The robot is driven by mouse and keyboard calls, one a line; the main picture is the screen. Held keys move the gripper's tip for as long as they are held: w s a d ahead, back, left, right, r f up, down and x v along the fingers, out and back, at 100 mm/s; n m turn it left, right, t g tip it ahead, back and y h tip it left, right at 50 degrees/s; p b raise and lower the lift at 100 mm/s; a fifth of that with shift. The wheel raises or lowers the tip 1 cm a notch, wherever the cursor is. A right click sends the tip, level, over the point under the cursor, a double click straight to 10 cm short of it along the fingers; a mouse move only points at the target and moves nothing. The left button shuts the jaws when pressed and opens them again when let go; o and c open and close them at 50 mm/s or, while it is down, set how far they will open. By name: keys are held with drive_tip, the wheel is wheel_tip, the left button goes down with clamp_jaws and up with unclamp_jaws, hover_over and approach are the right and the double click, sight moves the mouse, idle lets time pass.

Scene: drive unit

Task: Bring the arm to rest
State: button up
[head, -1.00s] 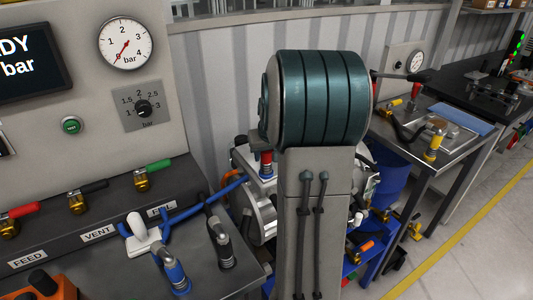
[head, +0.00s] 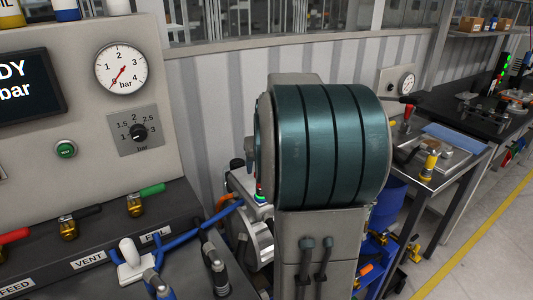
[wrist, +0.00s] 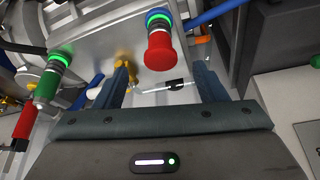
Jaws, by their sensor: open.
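My arm's teal joint and grey link fill the middle of the head view. My gripper is hidden behind them there. In the wrist view my gripper (wrist: 162,80) is open, with its two blue-grey fingers apart. No object is held between them. A green-ringed fitting (wrist: 55,72) lies left of the left finger. Whether a finger touches anything cannot be told.
A panel with a gauge (head: 121,68) and green button (head: 65,149) stands at left. Below it are valves and a blue hose (head: 190,225). A metal drive unit (head: 250,215) is partly hidden behind my arm. A steel bench (head: 440,160) stands right. Floor (head: 490,250) is clear at far right.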

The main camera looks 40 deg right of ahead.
drive_tip(key=v, duration=0.6)
drive_tip(key=shift+r, duration=0.25)
drive_tip(key=s+a+f+n, duration=0.1)
drive_tip(key=s+a+f, duration=0.2)
drive_tip(key=s+a, duration=0.2)
drive_tip(key=s+a+f+n+g+y, duration=0.1)
drive_tip(key=s+a+f, duration=0.2)
drive_tip(key=s+a, duration=0.3)
drive_tip(key=s+a+f+n, duration=0.1)
drive_tip(key=s+a+f, duration=0.2)
drive_tip(key=a, duration=0.9)
drive_tip(key=shift+s+a+f+n, duration=0.1)
drive_tip(key=shift+s+f+n, duration=0.05)
drive_tip(key=shift+s, duration=0.65)
drive_tip(key=shift+s+f+n, duration=0.15)
drive_tip(key=shift+s, duration=0.65)
